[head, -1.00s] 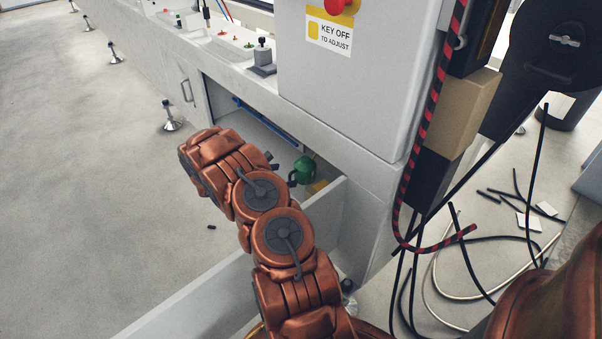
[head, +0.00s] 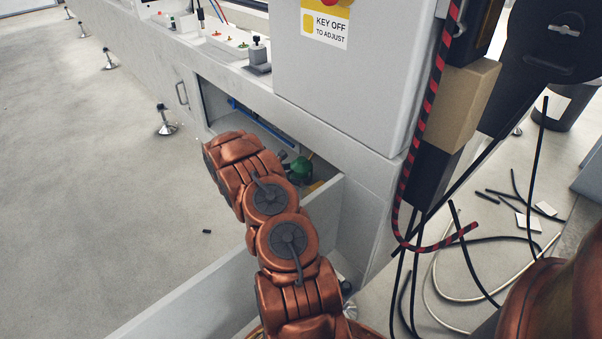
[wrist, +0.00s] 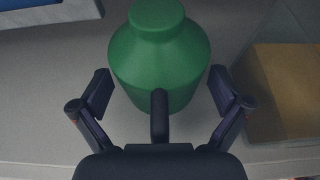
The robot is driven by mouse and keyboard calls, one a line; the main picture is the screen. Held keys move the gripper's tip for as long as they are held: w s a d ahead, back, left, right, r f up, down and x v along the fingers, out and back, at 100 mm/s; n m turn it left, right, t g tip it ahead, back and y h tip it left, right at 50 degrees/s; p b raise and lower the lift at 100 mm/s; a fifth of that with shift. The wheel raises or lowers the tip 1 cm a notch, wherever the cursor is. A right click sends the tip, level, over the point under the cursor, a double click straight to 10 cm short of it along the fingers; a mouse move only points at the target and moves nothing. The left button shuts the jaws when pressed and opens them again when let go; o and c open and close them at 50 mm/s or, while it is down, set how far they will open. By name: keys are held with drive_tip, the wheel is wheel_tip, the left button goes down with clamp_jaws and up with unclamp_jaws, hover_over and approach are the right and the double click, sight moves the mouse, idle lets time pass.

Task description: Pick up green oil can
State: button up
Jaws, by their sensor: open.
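The green oil can (wrist: 160,62) stands in the open drawer of the machine. In the head view the can (head: 300,168) is partly hidden behind my arm. My gripper (wrist: 160,95) is open, with one finger on each side of the can and visible gaps between the pads and the green body. In the head view my gripper is mostly hidden by my own arm, close to the can.
A yellow-brown box (wrist: 285,90) stands right of the can. A blue item (wrist: 25,5) lies at the wrist view's upper left. The grey cabinet (head: 345,90) rises above, and loose cables (head: 470,250) lie on the floor at right.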

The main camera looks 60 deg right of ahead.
drive_tip(key=c, duration=1.4)
